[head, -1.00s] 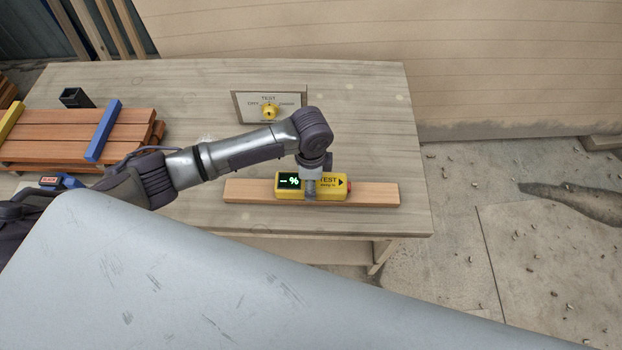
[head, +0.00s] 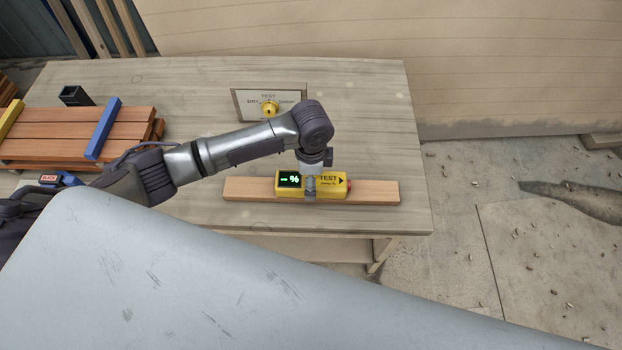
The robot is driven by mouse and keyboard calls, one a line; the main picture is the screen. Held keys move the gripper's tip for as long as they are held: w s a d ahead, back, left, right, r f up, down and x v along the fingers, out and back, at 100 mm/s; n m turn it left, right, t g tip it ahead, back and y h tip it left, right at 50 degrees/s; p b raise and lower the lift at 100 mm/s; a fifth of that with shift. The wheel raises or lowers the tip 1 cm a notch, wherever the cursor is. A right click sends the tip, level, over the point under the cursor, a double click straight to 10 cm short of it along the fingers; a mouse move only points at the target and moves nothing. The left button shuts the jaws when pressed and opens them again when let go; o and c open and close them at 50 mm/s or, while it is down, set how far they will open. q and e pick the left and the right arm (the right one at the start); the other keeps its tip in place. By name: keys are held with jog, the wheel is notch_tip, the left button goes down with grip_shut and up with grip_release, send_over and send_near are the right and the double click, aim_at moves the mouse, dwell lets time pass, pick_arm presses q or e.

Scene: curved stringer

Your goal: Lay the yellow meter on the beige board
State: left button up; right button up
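The board lies near the table's front edge. My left gripper (head: 309,188) points down over the middle of the meter, with a finger in front of its near side. The far finger is hidden, so its grip on the meter is unclear. My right gripper is not in view.
A panel with a yellow knob (head: 269,109) stands behind the meter. Reddish planks (head: 60,135) with a blue bar (head: 103,130) and a yellow bar (head: 11,118) lie at the left, near a black square holder (head: 76,96). The table's right side (head: 385,120) is clear.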

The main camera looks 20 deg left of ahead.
pick_arm(q)
notch_tip(320, 180, up, 11)
jog(key=b, duration=0.1)
dwell(0.6)
jog(key=s+d+f+n+t+h, duration=0.25)
jog(key=s+d+f+n, duration=0.2)
jog(key=s, duration=0.45)
jog(key=s+a+f+n+t+y, duration=0.1)
jog(key=s+a+f+n+y, duration=0.1)
jog(key=s+a+n, duration=0.85)
notch_tip(320, 180, down, 30)
jog(key=s+a+m+g+b, duration=0.1)
jog(key=s+m+b, duration=0.1)
jog(key=s+a+f+g+b, duration=0.1)
jog(key=s+a+f, duration=0.2)
jog(key=s+f, duration=1.2)
jog(key=shift+s+f+m, duration=0.15)
jog(key=shift+s+m, duration=0.15)
jog(key=shift+s, duration=0.25)
